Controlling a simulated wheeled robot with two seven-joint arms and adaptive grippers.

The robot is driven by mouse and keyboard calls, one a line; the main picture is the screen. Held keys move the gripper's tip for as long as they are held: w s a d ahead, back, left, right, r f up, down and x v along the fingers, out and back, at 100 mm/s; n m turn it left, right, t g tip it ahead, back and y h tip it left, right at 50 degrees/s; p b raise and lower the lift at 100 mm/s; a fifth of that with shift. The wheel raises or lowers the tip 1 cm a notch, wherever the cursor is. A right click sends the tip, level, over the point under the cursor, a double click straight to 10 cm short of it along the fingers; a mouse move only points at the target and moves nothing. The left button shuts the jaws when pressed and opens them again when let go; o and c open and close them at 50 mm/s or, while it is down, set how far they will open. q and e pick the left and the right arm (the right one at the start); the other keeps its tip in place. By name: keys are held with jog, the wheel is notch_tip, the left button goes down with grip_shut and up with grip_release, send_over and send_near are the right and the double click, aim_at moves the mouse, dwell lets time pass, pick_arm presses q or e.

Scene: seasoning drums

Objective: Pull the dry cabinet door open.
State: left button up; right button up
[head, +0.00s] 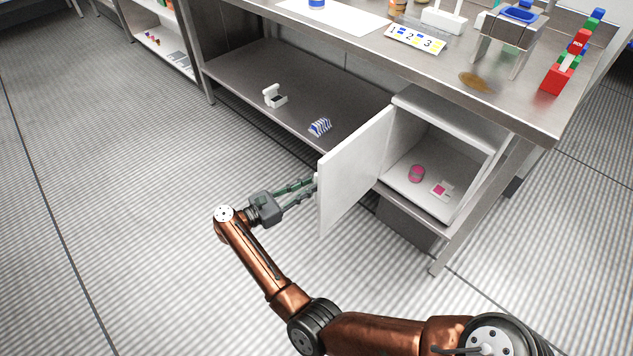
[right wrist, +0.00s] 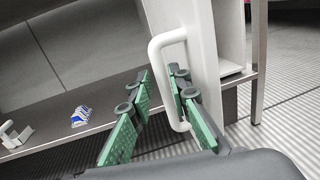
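The dry cabinet (head: 444,115) is a white box under the steel bench. Its white door (head: 355,168) stands wide open, swung out toward the left, and the inside shows. My right gripper (head: 309,187) is at the door's outer free edge. In the right wrist view, the white loop handle (right wrist: 155,75) stands out from the door (right wrist: 185,35). The fingers of my right gripper (right wrist: 160,80) are spread apart with the handle bar between them. The right finger appears to be inside the loop, between bar and door. My left gripper is not in view.
A pink jar (head: 416,173) and a small white-and-pink item (head: 440,189) sit inside the cabinet. A blue-and-white striped item (head: 320,127) and a small white device (head: 274,96) rest on the lower shelf (head: 235,75). The floor left of the door is clear.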

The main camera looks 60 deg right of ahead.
jog(key=v, duration=0.8)
jog(key=shift+a, duration=0.2)
